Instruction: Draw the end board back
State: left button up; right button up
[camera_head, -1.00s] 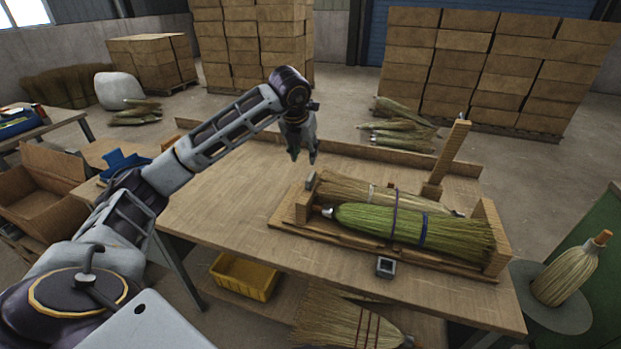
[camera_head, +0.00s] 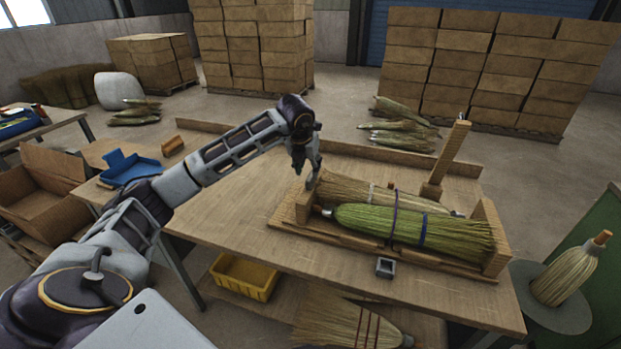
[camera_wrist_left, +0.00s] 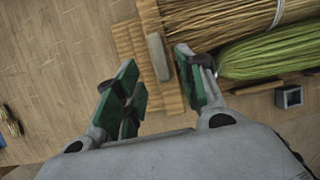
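The end board (camera_head: 304,207) is the upright wooden piece at the left end of the wooden cradle (camera_head: 345,238). A grey block on the board's top (camera_wrist_left: 158,57) shows clearly in the left wrist view. My left gripper (camera_head: 308,172) is just above the board. In the left wrist view its green-padded fingers (camera_wrist_left: 156,64) are spread, with the grey block between or just beyond them. I cannot tell whether they touch it. A green broom bundle (camera_head: 400,224) and a tan one (camera_head: 365,190) lie in the cradle right of the board. My right gripper is not in view.
A wooden post (camera_head: 449,152) rises behind the cradle. A small grey square part (camera_head: 385,267) lies at its front. The table (camera_head: 235,215) is clear left of the cradle. A blue dustpan-like item (camera_head: 130,170) sits at the far left.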

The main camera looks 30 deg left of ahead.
aim_at(310, 177)
pick_arm(q)
jog(key=x, duration=0.4)
jog(key=shift+w+f, duration=0.1)
jog(key=shift+f, duration=0.15)
jog(key=shift+x, duration=1)
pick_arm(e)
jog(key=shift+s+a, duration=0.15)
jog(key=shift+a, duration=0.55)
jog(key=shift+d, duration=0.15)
